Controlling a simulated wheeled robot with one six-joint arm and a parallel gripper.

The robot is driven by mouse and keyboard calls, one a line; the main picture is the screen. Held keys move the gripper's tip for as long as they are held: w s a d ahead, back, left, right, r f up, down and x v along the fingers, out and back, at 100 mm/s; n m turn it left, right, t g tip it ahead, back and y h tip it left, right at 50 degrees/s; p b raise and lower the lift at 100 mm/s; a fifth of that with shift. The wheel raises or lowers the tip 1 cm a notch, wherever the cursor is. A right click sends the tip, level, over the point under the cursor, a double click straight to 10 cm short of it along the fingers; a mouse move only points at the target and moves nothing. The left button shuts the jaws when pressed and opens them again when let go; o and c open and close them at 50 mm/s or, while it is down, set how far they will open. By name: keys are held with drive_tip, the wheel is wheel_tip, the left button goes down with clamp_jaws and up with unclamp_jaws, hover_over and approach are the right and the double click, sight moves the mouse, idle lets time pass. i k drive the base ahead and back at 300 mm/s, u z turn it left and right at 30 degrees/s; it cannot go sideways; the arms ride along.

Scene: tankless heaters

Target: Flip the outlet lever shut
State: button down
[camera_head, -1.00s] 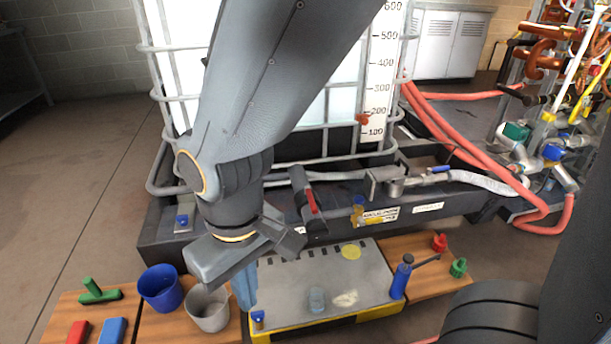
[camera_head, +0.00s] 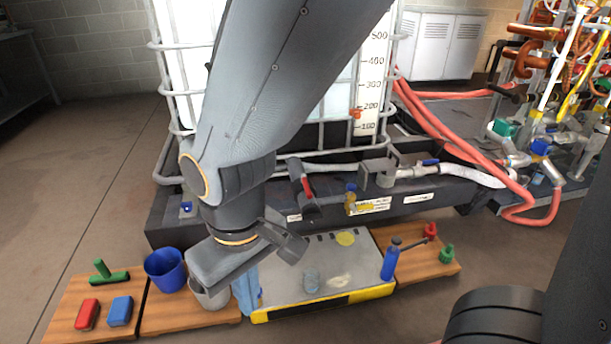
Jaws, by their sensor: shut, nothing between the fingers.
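A blue lever (camera_head: 428,162) lies along the silver pipe fitting (camera_head: 405,172) at the foot of the white tank (camera_head: 325,95). It looks in line with the pipe. No label marks it as the outlet lever. My gripper (camera_head: 238,262) hangs in front of the tank, well left of that lever and apart from it. My fingers are shut and empty; the fingertips are hard to make out against the wrist.
A grey and yellow case (camera_head: 375,293) with a blue bottle (camera_head: 390,262) lies below. Wooden boards hold a blue cup (camera_head: 165,268), a grey cup and blocks. Red hoses (camera_head: 450,145) and a pipe rack (camera_head: 570,80) stand right. The left floor is clear.

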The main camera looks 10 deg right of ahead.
sight(304, 181)
drive_tip(key=k, duration=0.35)
drive_tip(key=z, duration=0.2)
drive_tip(key=i, duration=1.2)
drive_tip(key=u, duration=0.2)
